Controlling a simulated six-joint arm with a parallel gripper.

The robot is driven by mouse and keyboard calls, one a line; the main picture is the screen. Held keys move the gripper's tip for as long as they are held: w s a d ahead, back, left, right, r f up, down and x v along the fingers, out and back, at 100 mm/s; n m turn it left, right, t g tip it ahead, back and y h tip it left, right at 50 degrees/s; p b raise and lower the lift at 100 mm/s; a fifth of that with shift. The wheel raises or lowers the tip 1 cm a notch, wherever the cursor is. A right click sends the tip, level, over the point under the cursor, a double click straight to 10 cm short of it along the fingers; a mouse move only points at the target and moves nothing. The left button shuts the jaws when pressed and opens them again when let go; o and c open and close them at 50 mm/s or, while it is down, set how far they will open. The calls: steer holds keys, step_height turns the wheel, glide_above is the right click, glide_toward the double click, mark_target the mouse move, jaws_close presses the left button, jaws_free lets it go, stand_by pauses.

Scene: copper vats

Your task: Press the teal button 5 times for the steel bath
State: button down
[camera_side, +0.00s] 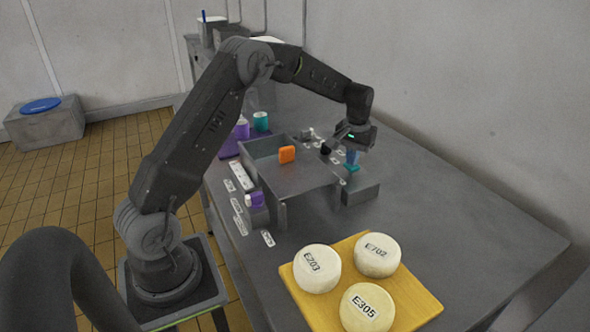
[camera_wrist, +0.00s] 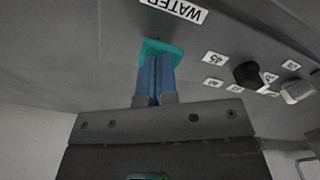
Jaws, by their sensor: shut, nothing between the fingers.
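The teal button (camera_side: 351,169) is on the grey box at the right end of the steel bath (camera_side: 268,142). In the wrist view the teal button (camera_wrist: 161,47) shows as a square pad beside a label reading WATER (camera_wrist: 174,10). My gripper (camera_side: 352,160) points down over the button, its blue fingers closed together with nothing between them. In the wrist view the fingertips of my gripper (camera_wrist: 155,58) overlap the pad's lower part and hide some of it. Whether they touch or press it I cannot tell.
A black knob (camera_wrist: 246,74), a grey knob (camera_wrist: 297,90) and small labels are beside the button. An orange block (camera_side: 287,155) is at the bath. Three pale cheese wheels (camera_side: 317,268) stand on a yellow board (camera_side: 420,301) in front. The table's right side is clear.

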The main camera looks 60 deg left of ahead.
steer(key=shift+f, duration=0.95)
steer(key=shift+r, duration=2)
steer(key=shift+f, duration=0.1)
